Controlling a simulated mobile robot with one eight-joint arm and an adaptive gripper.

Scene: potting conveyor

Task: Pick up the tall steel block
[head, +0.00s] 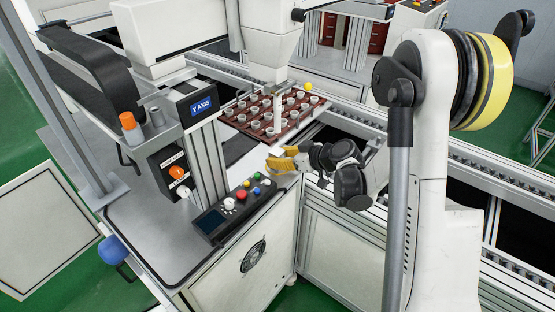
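I cannot make out a tall steel block for certain in the head view. My gripper (278,158), with yellow and pale fingers, is near the middle of the picture. In the picture it is just below the brown tray (237,121) of small round pots and above the right edge of the white machine cabinet. The fingers are small and seen at an angle, so I cannot tell how far apart they are. No object shows clearly between them.
A control panel (237,205) with coloured buttons lies on the grey machine top (140,225). A Y AXIS column (203,150) and a white dispensing head (270,45) stand near the tray. A conveyor rail (350,122) runs to the right. A yellow ball (308,86) shows behind the tray.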

